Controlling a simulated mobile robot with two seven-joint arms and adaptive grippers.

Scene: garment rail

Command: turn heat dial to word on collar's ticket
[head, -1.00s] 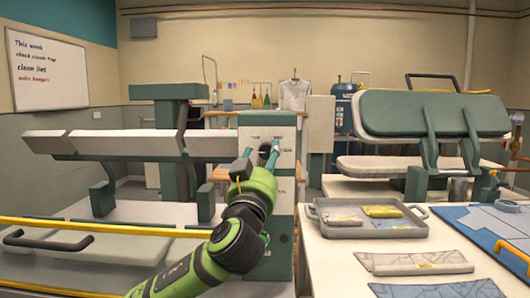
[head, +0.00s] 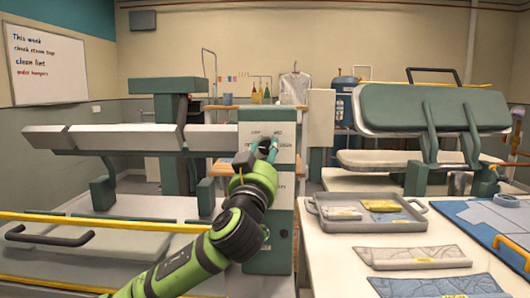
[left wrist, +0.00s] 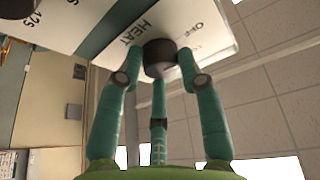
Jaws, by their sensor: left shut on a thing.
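The dark heat dial (left wrist: 160,58) shows in the left wrist view on a pale panel, with the word HEAT beside it. My left gripper (left wrist: 158,72) has its teal fingers around the dial and is shut on it. In the head view my left gripper (head: 269,148) reaches the upper front of the green and white control panel (head: 286,131), covering part of it. The printed words around the dial are small and partly hidden; where the dial points cannot be told. I cannot make out a collar or a readable ticket. My right gripper is not in view.
A grey tray (head: 321,225) with folded cloths stands on the white table (head: 338,272) at right, with grey patterned folded pieces in front. A blue mat lies further right. A long press stands left of the panel, a green padded press (head: 430,108) behind the table.

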